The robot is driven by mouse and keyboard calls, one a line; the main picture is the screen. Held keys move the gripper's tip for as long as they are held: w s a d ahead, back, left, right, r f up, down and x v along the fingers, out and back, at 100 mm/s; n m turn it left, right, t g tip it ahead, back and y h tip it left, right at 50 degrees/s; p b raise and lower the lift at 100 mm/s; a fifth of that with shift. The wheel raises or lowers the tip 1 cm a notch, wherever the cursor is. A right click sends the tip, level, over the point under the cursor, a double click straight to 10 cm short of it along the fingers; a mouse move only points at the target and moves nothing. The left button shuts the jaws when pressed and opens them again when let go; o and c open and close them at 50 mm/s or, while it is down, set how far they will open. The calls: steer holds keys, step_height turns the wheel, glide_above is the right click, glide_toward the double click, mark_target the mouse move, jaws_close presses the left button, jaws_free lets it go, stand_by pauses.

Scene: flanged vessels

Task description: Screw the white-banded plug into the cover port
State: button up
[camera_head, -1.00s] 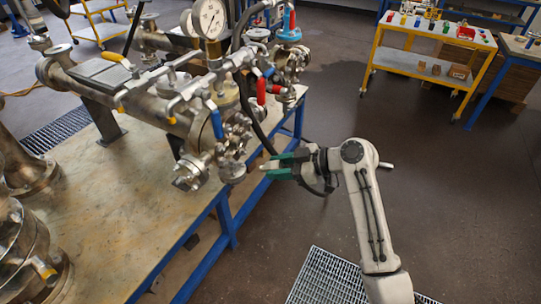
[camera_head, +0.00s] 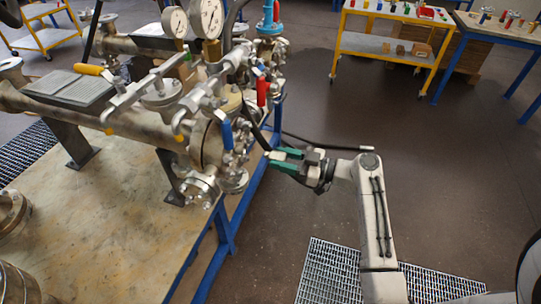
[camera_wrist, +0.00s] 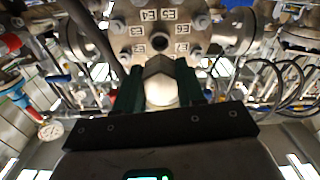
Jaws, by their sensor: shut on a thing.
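My gripper (camera_head: 274,160) has green fingers and stands just right of the flanged end of the steel vessel (camera_head: 150,124) in the head view. In the wrist view my gripper (camera_wrist: 160,86) is shut on the white-banded plug (camera_wrist: 160,91), whose pale band shows between the fingers, with a dark faceted part beyond it. The round metal cover (camera_wrist: 117,28) with labels such as E5 and E6 lies ahead. A dark round opening (camera_wrist: 160,42) shows near its middle, just beyond the plug. Whether the plug touches the cover cannot be told.
Valves, a blue lever (camera_head: 227,135), a red lever (camera_head: 262,92) and gauges (camera_head: 207,18) crowd the vessel near my gripper. The bench's blue frame (camera_head: 219,236) runs below. A yellow cart (camera_head: 385,47) stands at the back right. The floor right of the bench is open.

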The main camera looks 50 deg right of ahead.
mark_target(265, 155)
steer(key=shift+f+b, duration=0.15)
steer(key=shift+b, duration=0.5)
steer(key=shift+w, duration=0.15)
steer(key=shift+b+x, duration=1.05)
steer(key=shift+x, duration=1.3)
steer(key=shift+b, duration=1.5)
steer(key=shift+w+a, duration=0.1)
steer(key=shift+w, duration=0.1)
steer(key=shift+w+a, duration=0.15)
steer(key=shift+w, duration=0.2)
steer(key=shift+w+a+b, duration=0.15)
steer(key=shift+w+b, duration=0.25)
stand_by(0.4)
